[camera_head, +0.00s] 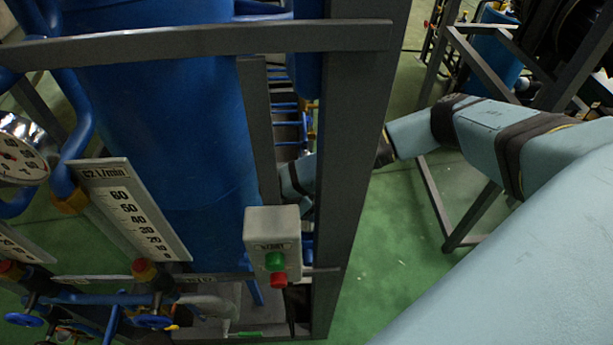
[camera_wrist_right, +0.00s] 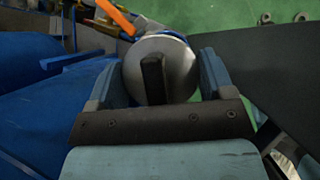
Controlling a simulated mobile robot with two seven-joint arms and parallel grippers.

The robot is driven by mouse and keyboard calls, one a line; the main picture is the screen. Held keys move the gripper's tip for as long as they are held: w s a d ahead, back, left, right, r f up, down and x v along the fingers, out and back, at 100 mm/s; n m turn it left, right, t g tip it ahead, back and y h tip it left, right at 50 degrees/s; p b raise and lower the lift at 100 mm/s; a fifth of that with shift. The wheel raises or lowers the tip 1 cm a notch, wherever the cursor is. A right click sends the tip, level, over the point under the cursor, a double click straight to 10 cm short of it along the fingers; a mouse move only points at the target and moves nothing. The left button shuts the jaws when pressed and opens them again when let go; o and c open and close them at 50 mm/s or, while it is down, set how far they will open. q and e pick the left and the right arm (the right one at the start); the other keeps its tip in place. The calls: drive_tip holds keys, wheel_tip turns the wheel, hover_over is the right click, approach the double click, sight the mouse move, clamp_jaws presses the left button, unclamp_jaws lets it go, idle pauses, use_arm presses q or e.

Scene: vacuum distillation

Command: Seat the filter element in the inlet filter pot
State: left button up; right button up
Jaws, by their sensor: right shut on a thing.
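In the right wrist view, my right gripper (camera_wrist_right: 160,78) is shut on a round silver-grey piece with a black bar across its face, which looks like the filter element (camera_wrist_right: 182,70). One finger stands on each side of it. In the head view, my right arm reaches in from the right and passes behind the grey upright post. Part of it shows again behind the control box, where the post and box hide the fingers and the held piece. I cannot make out the inlet filter pot in either view. My left gripper is not in view.
A large blue vessel (camera_head: 157,110) stands inside a grey frame (camera_head: 347,150). A control box (camera_head: 272,236) with green and red buttons hangs in front. A flow scale (camera_head: 130,209), pressure gauge (camera_head: 18,155) and blue valves (camera_head: 152,320) are at left. Green floor (camera_head: 400,250) is open right of the post.

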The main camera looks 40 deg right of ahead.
wheel_tip(320, 180, down, 3)
drive_tip(key=shift+r+b, duration=0.2)
drive_tip(key=shift+b, duration=0.25)
drive_tip(key=shift+f, duration=0.25)
drive_tip(key=shift+p, duration=0.4)
idle(0.5)
drive_tip(key=shift+r+p, duration=0.1)
drive_tip(key=shift+p, duration=0.25)
